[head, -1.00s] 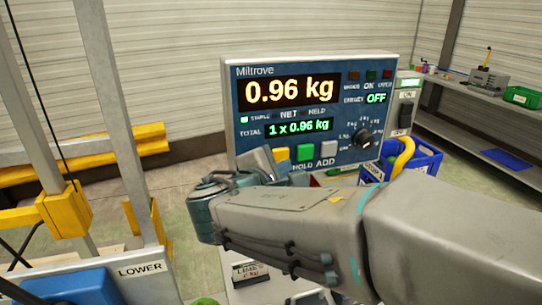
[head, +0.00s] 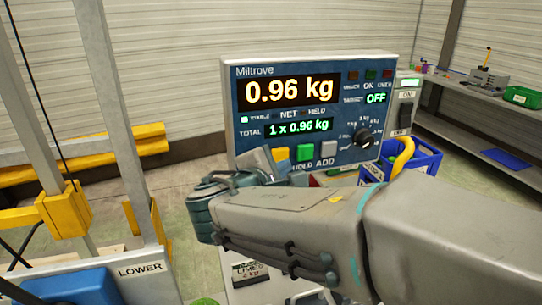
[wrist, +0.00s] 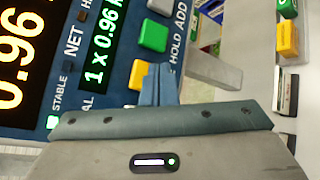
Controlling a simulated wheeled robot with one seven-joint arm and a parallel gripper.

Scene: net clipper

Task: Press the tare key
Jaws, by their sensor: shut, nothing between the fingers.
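The blue Miltrove scale panel (head: 345,105) faces me in the head view, reading 0.96 kg and total 1 x 0.96 kg, with its STABLE lamp green. Its lower key row shows a yellow key (head: 281,154), a green key (head: 304,152) above HOLD and a grey key (head: 326,147) above ADD. No TARE label is readable; the yellow key's label is hidden. My gripper (wrist: 161,70) is shut and empty, its fingertips beside the yellow key (wrist: 138,75) and overlapping its edge in the wrist view. I cannot tell whether they touch the panel. Any key further left is hidden.
A round knob (head: 363,138) is on the panel's right side, with a switch box (head: 406,105) beyond it. A blue bin (head: 427,160) stands right of the panel.

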